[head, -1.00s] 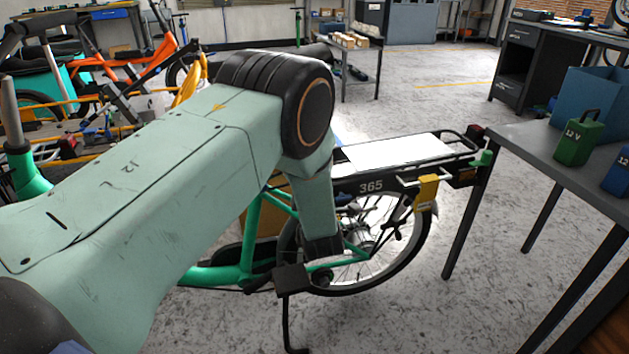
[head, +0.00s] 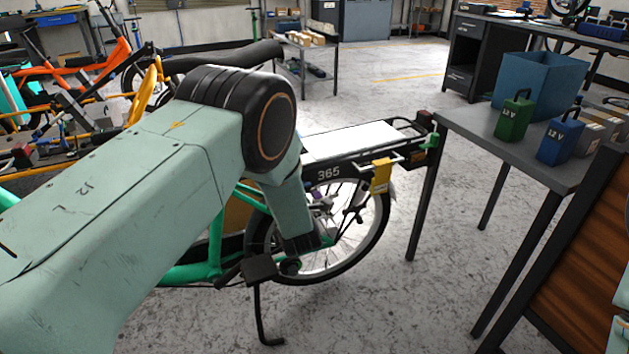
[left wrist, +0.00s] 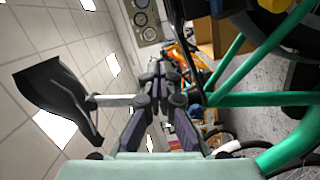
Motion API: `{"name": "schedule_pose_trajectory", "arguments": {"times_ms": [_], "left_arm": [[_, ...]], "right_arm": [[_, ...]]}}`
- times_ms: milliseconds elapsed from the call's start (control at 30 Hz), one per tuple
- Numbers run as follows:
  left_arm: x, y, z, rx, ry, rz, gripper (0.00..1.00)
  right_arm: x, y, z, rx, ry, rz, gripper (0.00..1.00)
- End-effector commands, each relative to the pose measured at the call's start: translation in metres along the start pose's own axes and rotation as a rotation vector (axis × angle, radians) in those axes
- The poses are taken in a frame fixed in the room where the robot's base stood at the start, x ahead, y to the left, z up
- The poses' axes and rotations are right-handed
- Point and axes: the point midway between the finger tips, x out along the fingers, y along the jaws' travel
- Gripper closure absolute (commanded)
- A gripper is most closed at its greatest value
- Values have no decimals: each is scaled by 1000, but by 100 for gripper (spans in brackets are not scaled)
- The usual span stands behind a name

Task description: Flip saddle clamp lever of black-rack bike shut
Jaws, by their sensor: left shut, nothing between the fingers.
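The green bike with the black rack (head: 350,160), marked 365, stands in the middle of the head view. Its black saddle (head: 225,57) shows behind my left arm, which covers the seat post and clamp there. In the left wrist view the picture is turned on its side. The saddle (left wrist: 48,95) is at left, with the silver seat post (left wrist: 112,100) running right toward the green frame tube (left wrist: 265,98). My left gripper (left wrist: 160,70) is shut and empty, crossing in front of the post near the tube's top. The clamp lever cannot be made out. My right gripper is out of view.
A grey table (head: 480,128) on the right holds a green battery (head: 513,118), a blue battery (head: 560,135) and a blue bin (head: 540,85). The rack's rear end is close to the table's corner. An orange bike (head: 75,65) stands at back left. Floor is open behind the rack.

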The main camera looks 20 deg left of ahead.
Motion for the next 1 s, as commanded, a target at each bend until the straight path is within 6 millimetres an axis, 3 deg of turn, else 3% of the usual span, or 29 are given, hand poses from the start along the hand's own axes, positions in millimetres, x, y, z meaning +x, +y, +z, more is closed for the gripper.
{"name": "schedule_pose_trajectory", "arguments": {"times_ms": [200,400,600,1000], "left_arm": [[-2,0,42,-1,-1,1,100],[-3,-1,67,0,0,-2,100],[-6,-1,80,1,0,-2,100],[-7,-1,81,1,1,-3,100]], "right_arm": [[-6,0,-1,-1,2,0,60],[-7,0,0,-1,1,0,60],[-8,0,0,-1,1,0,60],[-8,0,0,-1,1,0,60]]}}
